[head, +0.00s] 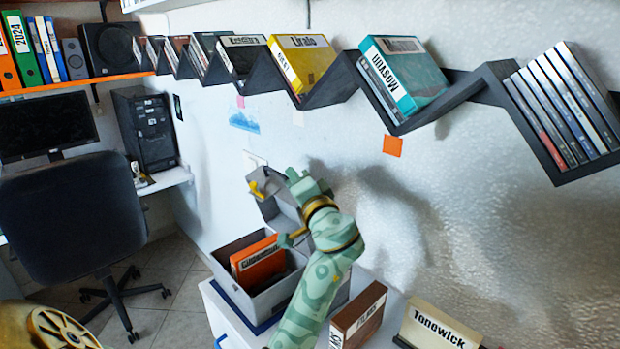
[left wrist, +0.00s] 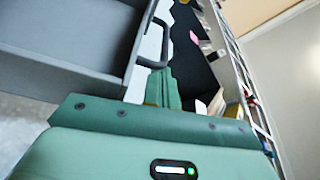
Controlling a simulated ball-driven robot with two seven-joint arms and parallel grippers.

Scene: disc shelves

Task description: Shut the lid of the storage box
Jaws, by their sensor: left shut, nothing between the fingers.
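The grey storage box (head: 232,283) stands on the white surface by the wall. Its grey lid (head: 282,213) is raised at the back, tilted up near the wall. An orange case (head: 258,262) lies inside the open box. My green left gripper (head: 303,187) is up at the lid, partly overlapping it in the head view; I cannot tell whether they touch. In the left wrist view its fingers (left wrist: 158,85) are together and empty, beside a grey panel with a dark handle, seemingly the lid (left wrist: 70,45). My right gripper is not in view.
A brown case (head: 358,318) and a cream case labelled Tonowick (head: 440,326) stand right of the box. A dark zigzag shelf (head: 345,85) with several cases runs along the wall above. An office chair (head: 70,215) stands at left.

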